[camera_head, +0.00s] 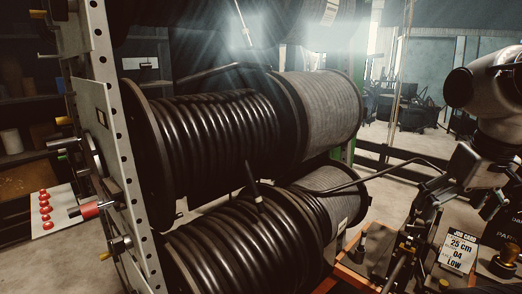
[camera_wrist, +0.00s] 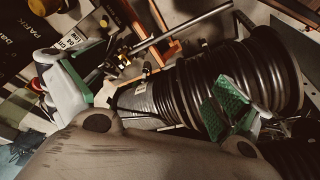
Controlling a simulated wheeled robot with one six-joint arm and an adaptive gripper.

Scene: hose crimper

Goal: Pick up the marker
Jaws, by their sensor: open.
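I cannot make out a marker for certain in either view. My gripper (camera_wrist: 155,92) shows in the wrist view with its two green-padded fingers wide apart and nothing held between them. Between and behind the fingers are a hose reel and cluttered small parts. In the head view, part of my arm (camera_head: 495,95) shows at the right edge; the fingers are hard to tell there from the dark equipment below.
A rack holds large reels of black hose (camera_head: 215,135) and grey hose (camera_head: 325,105). A job card (camera_head: 458,250) reading "25 cm", "04", "LOW" stands at lower right. A panel with several red buttons (camera_head: 45,212) is at left. Bare floor shows beyond the rack.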

